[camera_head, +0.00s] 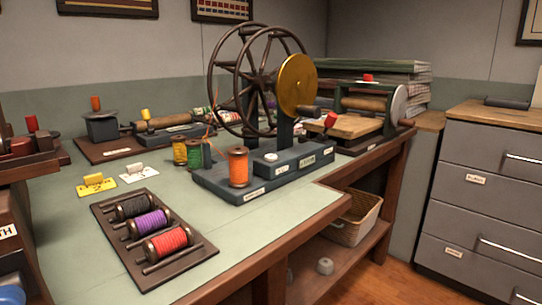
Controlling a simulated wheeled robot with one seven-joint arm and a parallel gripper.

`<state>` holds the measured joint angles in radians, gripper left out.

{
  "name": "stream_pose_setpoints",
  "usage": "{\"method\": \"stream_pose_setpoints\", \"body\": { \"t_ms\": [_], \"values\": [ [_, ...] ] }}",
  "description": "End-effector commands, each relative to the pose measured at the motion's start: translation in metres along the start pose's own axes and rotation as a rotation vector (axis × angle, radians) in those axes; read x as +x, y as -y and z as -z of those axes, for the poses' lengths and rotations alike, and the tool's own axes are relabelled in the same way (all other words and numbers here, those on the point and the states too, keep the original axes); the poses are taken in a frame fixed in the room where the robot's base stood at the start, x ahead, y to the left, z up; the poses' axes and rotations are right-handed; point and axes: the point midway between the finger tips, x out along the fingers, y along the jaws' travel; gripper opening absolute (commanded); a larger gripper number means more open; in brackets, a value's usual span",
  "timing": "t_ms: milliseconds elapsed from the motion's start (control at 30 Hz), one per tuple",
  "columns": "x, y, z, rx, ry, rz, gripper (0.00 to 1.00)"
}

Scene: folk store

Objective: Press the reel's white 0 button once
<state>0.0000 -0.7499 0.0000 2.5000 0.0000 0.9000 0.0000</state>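The reel (262,75) stands on the table's far right part, with dark spoked wheels, a brass disc and a crank with a red handle. Its dark blue-grey base (225,184) faces me and carries small white labels. A round white button (271,157) sits on top of the base, just right of an orange spool (238,167). A "0" on the button is too small to make out. I cannot tell whether the button is pressed. My gripper is not in view.
A dark rack (190,262) of black, purple and red spools lies in front. A roller press (360,120) is right of the reel. Grey drawers (490,190) stand at right. Green tabletop (265,225) is clear before the reel.

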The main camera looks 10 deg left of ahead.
Motion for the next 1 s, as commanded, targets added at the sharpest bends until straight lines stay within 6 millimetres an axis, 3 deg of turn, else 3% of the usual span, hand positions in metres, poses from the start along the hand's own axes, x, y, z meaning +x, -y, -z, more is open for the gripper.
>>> {"method": "stream_pose_setpoints", "body": {
  "t_ms": [33, 267, 1000],
  "values": [
    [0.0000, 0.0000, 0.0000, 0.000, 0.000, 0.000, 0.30],
    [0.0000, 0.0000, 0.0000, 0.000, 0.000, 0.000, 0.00],
    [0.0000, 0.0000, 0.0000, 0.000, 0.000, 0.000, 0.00]
  ]
}}
